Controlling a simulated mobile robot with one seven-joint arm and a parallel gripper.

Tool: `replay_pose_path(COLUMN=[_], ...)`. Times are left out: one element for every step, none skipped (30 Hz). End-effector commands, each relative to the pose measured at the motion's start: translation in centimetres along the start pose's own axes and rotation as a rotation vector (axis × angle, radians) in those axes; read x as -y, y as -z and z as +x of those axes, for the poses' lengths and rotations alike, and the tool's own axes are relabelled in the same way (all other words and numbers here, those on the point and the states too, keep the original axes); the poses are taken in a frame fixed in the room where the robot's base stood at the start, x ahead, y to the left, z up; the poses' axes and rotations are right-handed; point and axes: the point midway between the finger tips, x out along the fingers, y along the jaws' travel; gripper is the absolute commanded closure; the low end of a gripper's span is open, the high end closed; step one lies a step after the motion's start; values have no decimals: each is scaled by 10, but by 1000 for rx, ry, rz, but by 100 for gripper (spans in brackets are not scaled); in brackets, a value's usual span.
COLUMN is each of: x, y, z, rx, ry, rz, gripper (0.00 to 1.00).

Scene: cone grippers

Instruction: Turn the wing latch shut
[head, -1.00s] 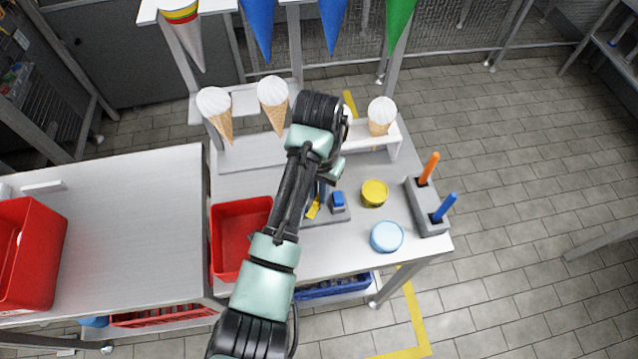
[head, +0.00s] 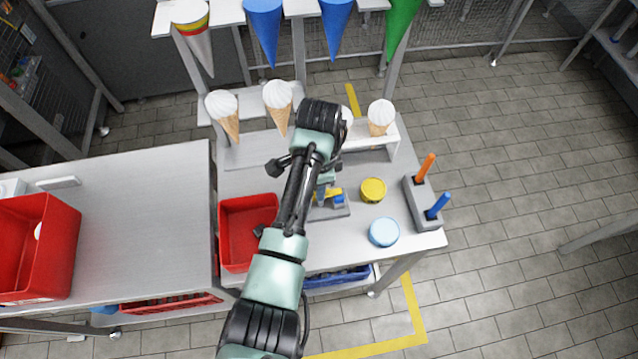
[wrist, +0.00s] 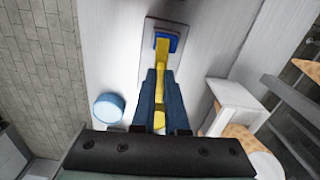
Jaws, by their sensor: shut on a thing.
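The wing latch has a yellow wing (head: 333,192) and a blue block (head: 338,200) on a grey plate (head: 335,211) on the bench. In the wrist view the yellow wing (wrist: 161,85) runs between my fingers, and its far end lies over or against the blue block (wrist: 172,37). I cannot tell whether it is fully seated there. My gripper (wrist: 161,73) is shut on the yellow wing. In the head view my gripper (head: 322,192) is partly hidden by my arm, which also covers the plate's left part.
A red bin (head: 246,233) stands left of the plate. A yellow tub (head: 373,190), a light blue tub (head: 384,232) and a grey holder (head: 424,204) with orange and blue handles stand to the right. Ice-cream cones (head: 380,116) stand in a white rack behind.

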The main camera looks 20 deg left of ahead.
Motion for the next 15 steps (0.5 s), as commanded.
replay_pose_path(x=[0,0,0,1,1,1,1,1,1,1,1,1,1,1,1], y=[1,1,1,1,1,1,1,1,1,1,1,1,1,1,1], z=[-2,-1,-1,-1,-1,-1,-1,-1,-1,-1,-1,-1,-1,-1,-1], rx=[-2,-2,-3,-3,-3,-3,-3,-3,-4,-4,-4,-4,-4,-4,-4], ry=[1,1,1,2,2,2,2,2,2,3,3,3,3,3,3], rz=[24,36,52,61,70,81,87,92,99,103,106,109,111,112,113], gripper=[100,100,100,100,100,100,100,100,100,100,100,100,100,100,100])
